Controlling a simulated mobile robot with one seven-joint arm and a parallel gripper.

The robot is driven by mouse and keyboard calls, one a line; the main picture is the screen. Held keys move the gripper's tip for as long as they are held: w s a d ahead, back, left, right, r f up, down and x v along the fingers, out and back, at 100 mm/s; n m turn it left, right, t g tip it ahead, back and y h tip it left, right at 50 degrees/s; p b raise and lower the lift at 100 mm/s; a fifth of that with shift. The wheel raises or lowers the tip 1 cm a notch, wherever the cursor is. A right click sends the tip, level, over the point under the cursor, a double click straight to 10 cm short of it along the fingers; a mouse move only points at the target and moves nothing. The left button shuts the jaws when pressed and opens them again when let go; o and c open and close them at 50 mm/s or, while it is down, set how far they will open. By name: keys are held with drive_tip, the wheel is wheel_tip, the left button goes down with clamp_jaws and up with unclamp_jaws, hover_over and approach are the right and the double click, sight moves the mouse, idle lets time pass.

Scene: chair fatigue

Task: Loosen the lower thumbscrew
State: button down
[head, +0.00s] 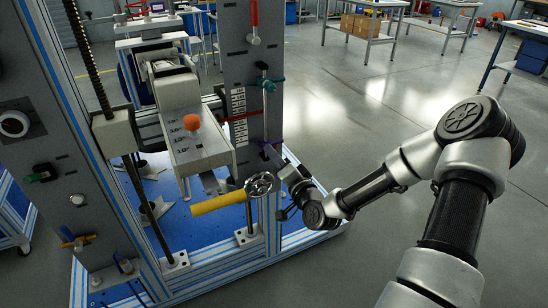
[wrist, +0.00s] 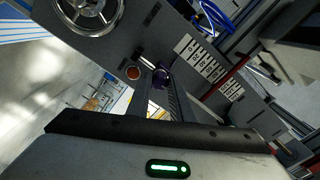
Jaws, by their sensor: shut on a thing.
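The lower thumbscrew, a small dark purple knob (wrist: 162,77), sits on the grey upright panel. In the head view only a bit of purple (head: 262,142) shows beside my gripper (head: 275,156). In the wrist view the fingers of my gripper (wrist: 160,88) reach to the purple knob, one on each side, and are shut on it. The fingers hide part of the knob. A teal thumbscrew (head: 270,84) sits higher on the same panel, apart from my gripper.
A scale strip (head: 239,115) with a red pointer runs beside the thumbscrews. A metal handwheel (head: 259,185) and a yellow cylinder (head: 218,203) are just below left of my gripper. A red-handled lever (head: 254,22) is above. The floor (head: 340,110) to the right is clear.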

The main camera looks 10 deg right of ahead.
drive_tip(key=shift+d+n, duration=0.1)
drive_tip(key=shift+n, duration=0.4)
drive_tip(key=c, duration=1.6)
unclamp_jaws()
drive_tip(key=shift+o, duration=0.2)
drive_tip(key=shift+s, duration=0.1)
drive_tip(key=p+v, duration=0.4)
drive_tip(key=v, duration=1.3)
drive_tip(key=shift+s, duration=0.1)
